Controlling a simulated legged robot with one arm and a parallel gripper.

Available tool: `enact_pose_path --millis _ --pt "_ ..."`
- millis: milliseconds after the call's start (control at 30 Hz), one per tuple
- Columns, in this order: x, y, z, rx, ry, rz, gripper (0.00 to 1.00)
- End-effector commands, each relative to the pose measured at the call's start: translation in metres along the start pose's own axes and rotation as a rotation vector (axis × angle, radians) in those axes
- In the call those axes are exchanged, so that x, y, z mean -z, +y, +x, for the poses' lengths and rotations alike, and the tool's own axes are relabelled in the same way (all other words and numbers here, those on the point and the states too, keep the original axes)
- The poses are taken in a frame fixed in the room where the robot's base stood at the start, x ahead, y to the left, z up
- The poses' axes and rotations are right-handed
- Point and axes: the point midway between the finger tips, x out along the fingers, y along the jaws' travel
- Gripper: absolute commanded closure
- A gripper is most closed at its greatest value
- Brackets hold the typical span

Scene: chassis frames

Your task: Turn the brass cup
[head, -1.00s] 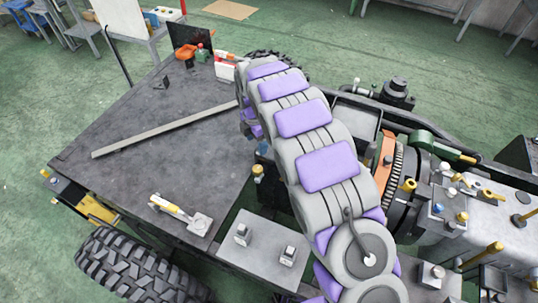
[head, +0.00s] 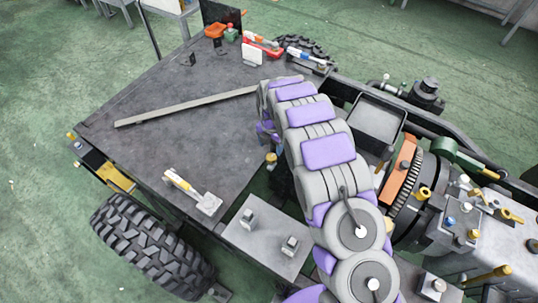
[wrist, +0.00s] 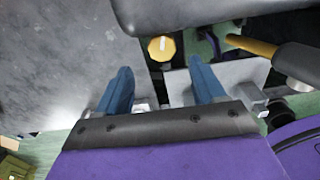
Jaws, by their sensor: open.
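A round brass cup (wrist: 161,48) shows in the wrist view, just beyond the fingertips and roughly centred between them. It looks like the small brass cup (head: 271,159) beside my arm in the head view, at the deck's inner edge. My gripper (wrist: 160,65) has two blue fingers spread apart with nothing between them. The cup appears apart from both fingers; its depth is hard to judge. In the head view my arm largely hides the gripper.
A grey deck (head: 185,120) carries a long bar (head: 185,105) and a yellow-handled tool (head: 190,190). A dark edge (wrist: 190,15) lies close above the cup in the wrist view, with a brass-tipped black cylinder (wrist: 298,62) at right. Machinery crowds the right side.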

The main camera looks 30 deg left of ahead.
Motion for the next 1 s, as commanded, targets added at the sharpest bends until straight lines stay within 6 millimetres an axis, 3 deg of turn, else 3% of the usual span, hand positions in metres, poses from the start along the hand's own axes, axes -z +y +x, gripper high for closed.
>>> enact_pose_path --millis 100,400,833,1000 --pt "0.001 -0.001 0.026 0.004 0.004 0.002 0.31" --pt "0.001 0.010 0.071 0.011 -0.002 0.000 0.31" --pt "-0.001 0.000 0.075 0.001 -0.001 0.002 0.31" --pt "-0.001 0.004 0.076 0.004 -0.002 0.002 0.48"
